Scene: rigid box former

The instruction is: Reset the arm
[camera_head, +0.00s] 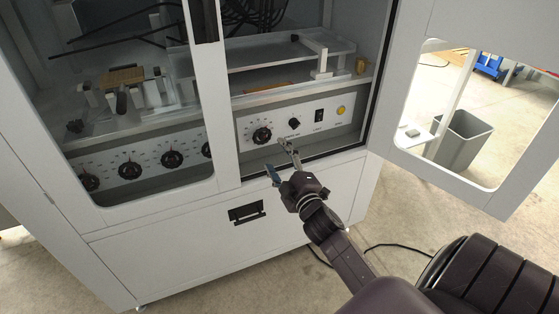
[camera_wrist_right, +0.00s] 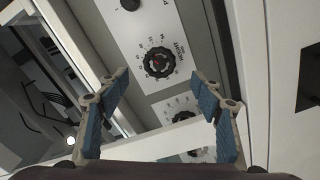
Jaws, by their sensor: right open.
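My right gripper (camera_head: 281,161) is open and empty in front of the white machine cabinet, near the lower edge of its open right doorway. In the right wrist view its two blue-padded fingers (camera_wrist_right: 160,112) stand wide apart with nothing between them. A control panel (camera_head: 300,118) with a black dial (camera_head: 262,135), a black knob, a switch and a yellow button is just beyond the fingertips. The black dial also shows in the right wrist view (camera_wrist_right: 159,62), ahead of the fingers and apart from them. My left gripper is not in view.
The right cabinet door (camera_head: 405,165) stands swung open, with a window in it. The left door (camera_head: 213,100) looks closed, with more dials behind its window. A black handle (camera_head: 246,211) is on the lower panel. A grey bin (camera_head: 462,138) stands behind the open door.

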